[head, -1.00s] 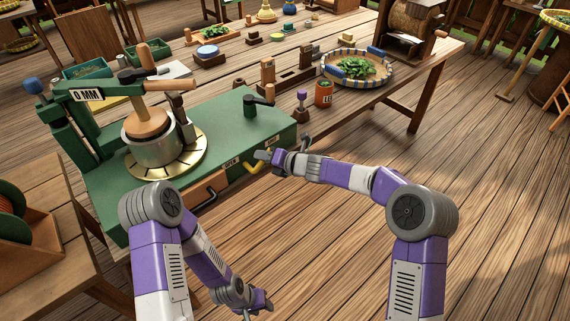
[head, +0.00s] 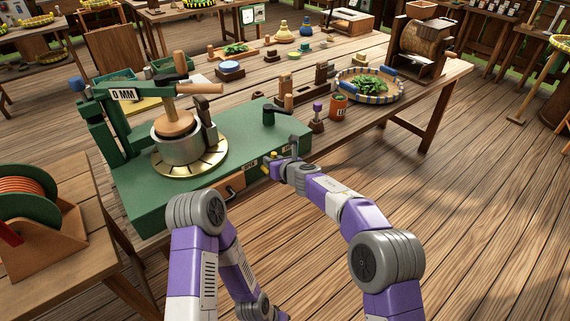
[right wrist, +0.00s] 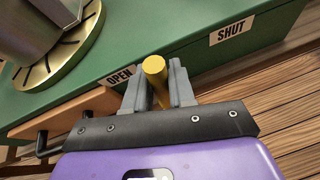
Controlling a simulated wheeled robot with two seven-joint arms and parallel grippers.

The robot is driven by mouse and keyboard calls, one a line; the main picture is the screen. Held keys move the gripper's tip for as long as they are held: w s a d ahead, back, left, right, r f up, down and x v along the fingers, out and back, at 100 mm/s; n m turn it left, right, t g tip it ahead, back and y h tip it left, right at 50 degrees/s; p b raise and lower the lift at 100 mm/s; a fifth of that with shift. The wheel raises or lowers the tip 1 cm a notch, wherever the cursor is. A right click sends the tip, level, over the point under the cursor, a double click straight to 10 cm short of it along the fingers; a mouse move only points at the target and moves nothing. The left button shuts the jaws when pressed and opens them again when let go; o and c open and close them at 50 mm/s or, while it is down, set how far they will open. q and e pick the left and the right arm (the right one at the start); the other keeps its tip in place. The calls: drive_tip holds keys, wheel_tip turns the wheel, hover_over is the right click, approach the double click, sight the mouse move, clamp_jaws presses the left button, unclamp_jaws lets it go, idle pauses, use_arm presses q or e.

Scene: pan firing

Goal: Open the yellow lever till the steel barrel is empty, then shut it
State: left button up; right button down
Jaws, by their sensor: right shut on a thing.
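The steel barrel (head: 168,154) stands on a round brass plate (head: 213,163) on the green bench machine, with a wooden plunger (head: 176,122) down in its top. Its contents are hidden. The yellow lever (right wrist: 155,68) is on the machine's front edge, between the OPEN label (right wrist: 120,76) and the SHUT label (right wrist: 231,34), closer to OPEN. My right gripper (right wrist: 158,88) is shut on the lever, one finger on each side; in the head view it covers most of it. My left gripper (head: 277,315) is low at the bottom edge, mostly cut off.
A blue-and-white rimmed tray (head: 372,98) with green leaves is farther right.

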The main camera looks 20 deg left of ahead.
drive_tip(key=shift+s+a, duration=0.15)
idle(0.4)
drive_tip(key=c, duration=1)
unclamp_jaws()
drive_tip(key=shift+c, duration=0.2)
drive_tip(key=shift+d, duration=0.2)
drive_tip(key=shift+s+d+r+b, duration=0.1)
drive_tip(key=shift+s+d+b, duration=0.1)
drive_tip(key=shift+b, duration=0.2)
drive_tip(key=b+v, duration=0.3)
drive_tip(key=v, duration=0.3)
drive_tip(key=shift+s+d+r, duration=0.15)
drive_tip(key=shift+s, duration=0.15)
